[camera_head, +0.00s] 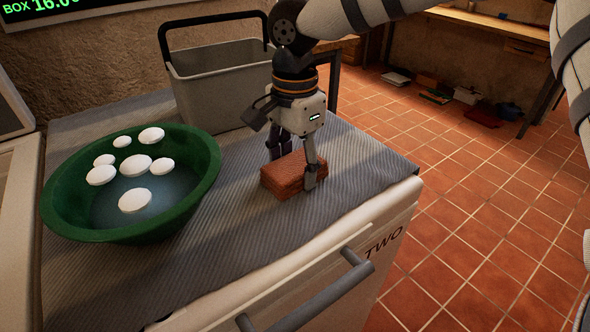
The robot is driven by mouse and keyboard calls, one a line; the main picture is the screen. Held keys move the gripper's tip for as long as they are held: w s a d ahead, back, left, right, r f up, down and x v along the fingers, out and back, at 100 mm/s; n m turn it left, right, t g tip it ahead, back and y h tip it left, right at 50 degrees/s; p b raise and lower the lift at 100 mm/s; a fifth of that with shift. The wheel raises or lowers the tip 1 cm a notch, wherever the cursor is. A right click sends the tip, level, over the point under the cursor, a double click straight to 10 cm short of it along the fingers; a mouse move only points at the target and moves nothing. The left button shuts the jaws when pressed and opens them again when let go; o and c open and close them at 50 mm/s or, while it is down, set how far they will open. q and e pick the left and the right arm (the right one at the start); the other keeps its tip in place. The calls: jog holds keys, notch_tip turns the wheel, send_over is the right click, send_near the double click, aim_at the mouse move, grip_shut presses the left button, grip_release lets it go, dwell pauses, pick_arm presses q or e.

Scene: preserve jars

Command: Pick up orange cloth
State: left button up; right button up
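The orange cloth (290,177), a folded, thick brown-orange block, lies on the grey ribbed mat (240,215) near the front right of the counter. My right gripper (293,168) reaches down over it from above. Its fingers stand on either side of the cloth, one in front at the right and the others behind at the left. The far fingertips are hidden behind the cloth, so I cannot tell whether the fingers press on it. The cloth appears to rest on the mat. My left gripper is not in view.
A green bowl (62,211) with several white lids or discs (135,166) stands left of the cloth. A grey bin (213,90) with a black handle stands behind it. The counter's front edge and a rail handle (325,296) lie in front. Tiled floor is at right.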

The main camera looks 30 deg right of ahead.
aim_at(295, 166)
jog(key=shift+r, duration=0.35)
jog(key=r, duration=0.3)
jog(key=shift+s+a+r, duration=0.15)
jog(key=shift+s+r, duration=0.15)
jog(key=s+a+r+p, duration=0.1)
jog(key=s+a+r, duration=0.2)
jog(key=s+r, duration=0.1)
jog(key=s+a+r+p, duration=0.1)
jog(key=s+a+r, duration=0.2)
jog(key=s, duration=0.4)
jog(key=shift+s+a+r, duration=0.25)
jog(key=shift+s+r, duration=0.05)
jog(key=shift+r, duration=0.5)
jog(key=o, duration=0.6)
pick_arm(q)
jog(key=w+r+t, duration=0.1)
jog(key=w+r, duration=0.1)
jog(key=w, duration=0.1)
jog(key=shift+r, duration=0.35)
pick_arm(e)
jog(key=c, duration=0.6)
